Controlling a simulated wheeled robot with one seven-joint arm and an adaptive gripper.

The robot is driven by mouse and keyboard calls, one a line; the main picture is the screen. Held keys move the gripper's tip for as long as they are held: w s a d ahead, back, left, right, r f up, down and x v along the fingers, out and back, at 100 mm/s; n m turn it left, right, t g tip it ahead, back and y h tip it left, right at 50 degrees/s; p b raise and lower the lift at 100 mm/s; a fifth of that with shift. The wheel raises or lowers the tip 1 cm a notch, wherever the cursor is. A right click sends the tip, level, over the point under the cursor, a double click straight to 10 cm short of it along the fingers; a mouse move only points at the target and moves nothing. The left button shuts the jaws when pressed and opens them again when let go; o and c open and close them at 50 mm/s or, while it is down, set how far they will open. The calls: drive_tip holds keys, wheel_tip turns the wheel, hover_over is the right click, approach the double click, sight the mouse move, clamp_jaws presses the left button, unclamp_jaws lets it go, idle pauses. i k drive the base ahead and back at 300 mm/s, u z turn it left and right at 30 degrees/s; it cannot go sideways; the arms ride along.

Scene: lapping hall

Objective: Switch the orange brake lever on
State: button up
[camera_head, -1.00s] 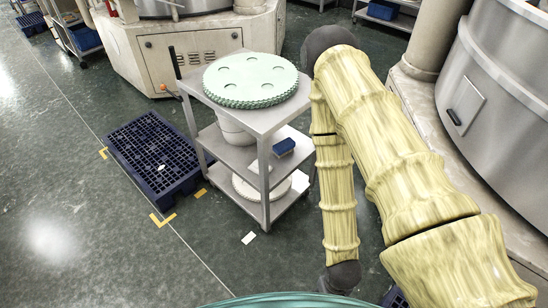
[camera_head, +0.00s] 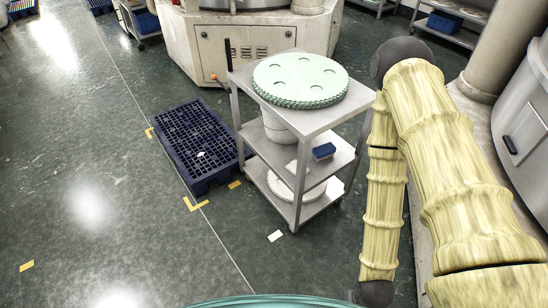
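A small orange-tipped lever (camera_head: 214,77) shows at the left side of the grey trolley (camera_head: 240,108), just below its black upright handle (camera_head: 229,55). A thin rod runs from the orange tip toward the trolley's corner post. It is too small to tell which position it is set to. My yellow arm reaches up along the right of the view and bends back down, to the right of the trolley. My gripper is out of view, so its state is hidden.
The trolley carries a pale green toothed disc (camera_head: 300,80) on top and a blue box (camera_head: 324,151) on its middle shelf. A dark blue pallet (camera_head: 192,142) lies on the floor to its left. A beige machine base (camera_head: 248,45) stands behind.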

sight(214, 77)
drive_tip(key=z, duration=0.05)
drive_tip(key=k, duration=0.65)
drive_tip(key=u, duration=0.95)
drive_tip(key=i, duration=0.8)
drive_tip(key=u, duration=0.5)
drive_tip(key=i, duration=0.65)
drive_tip(key=z, duration=0.9)
drive_tip(key=i, duration=0.4)
drive_tip(key=z, duration=0.5)
